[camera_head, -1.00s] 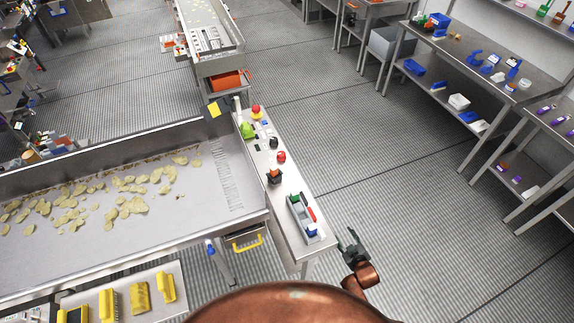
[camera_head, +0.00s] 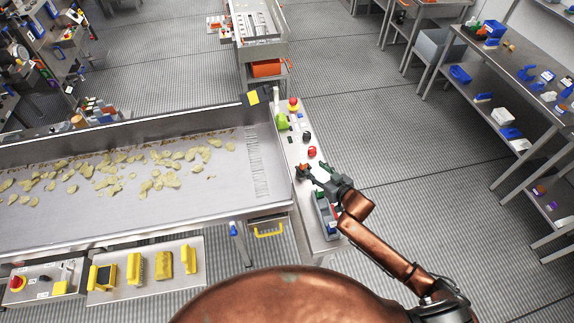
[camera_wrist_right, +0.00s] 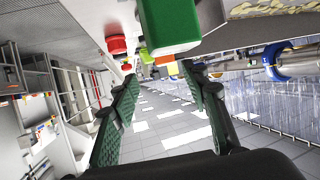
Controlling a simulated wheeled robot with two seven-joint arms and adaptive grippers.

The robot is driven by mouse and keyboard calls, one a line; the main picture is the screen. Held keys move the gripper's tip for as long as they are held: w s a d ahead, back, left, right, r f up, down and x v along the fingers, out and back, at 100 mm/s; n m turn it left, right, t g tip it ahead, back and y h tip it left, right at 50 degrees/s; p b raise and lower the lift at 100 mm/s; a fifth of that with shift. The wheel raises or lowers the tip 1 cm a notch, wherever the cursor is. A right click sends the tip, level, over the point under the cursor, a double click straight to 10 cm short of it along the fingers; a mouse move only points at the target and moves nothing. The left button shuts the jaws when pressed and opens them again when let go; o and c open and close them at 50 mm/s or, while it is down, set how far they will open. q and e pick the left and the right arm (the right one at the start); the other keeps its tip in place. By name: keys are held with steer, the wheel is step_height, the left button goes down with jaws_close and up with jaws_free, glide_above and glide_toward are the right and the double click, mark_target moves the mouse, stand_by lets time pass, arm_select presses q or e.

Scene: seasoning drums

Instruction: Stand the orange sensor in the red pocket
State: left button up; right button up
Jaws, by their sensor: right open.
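The small dark and orange object that looks like the orange sensor (camera_head: 303,172) stands on the narrow side table in the head view. My right gripper (camera_head: 315,173) is open just right of it, fingers pointing left. I cannot tell whether they touch it. The grey tray with coloured pockets (camera_head: 322,219) stands nearer me, partly under my right arm; its red pocket is hidden. In the right wrist view, the open fingers (camera_wrist_right: 165,110) have nothing clearly between them. A green block (camera_wrist_right: 168,25) looms close at the top there. My left gripper is out of view.
A red knob (camera_head: 312,151), a green item (camera_head: 282,121) and a red-and-yellow button (camera_head: 294,104) line the side table (camera_head: 300,141) farther back. A walled conveyor with chips (camera_head: 220,184) lies left. The floor to the right is open up to the shelves.

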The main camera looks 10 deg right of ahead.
mark_target(305, 162)
steer(key=shift+w+a+f, duration=0.15)
steer(key=shift+w+a, duration=0.25)
steer(key=shift+a, duration=0.3)
steer(key=shift+w+a+f, duration=0.15)
steer(key=shift+w+f, duration=0.05)
steer(key=shift+w, duration=0.25)
steer(key=shift+p+x, duration=0.4)
steer(key=shift+x, duration=0.35)
steer(key=x, duration=0.3)
steer(key=shift+w+p, duration=0.2)
steer(key=shift+p, duration=0.2)
steer(key=shift+w+a+f, duration=0.15)
steer(key=shift+w+f, duration=0.1)
steer(key=shift+w, duration=0.15)
steer(key=shift+c, duration=0.4)
jaws_close()
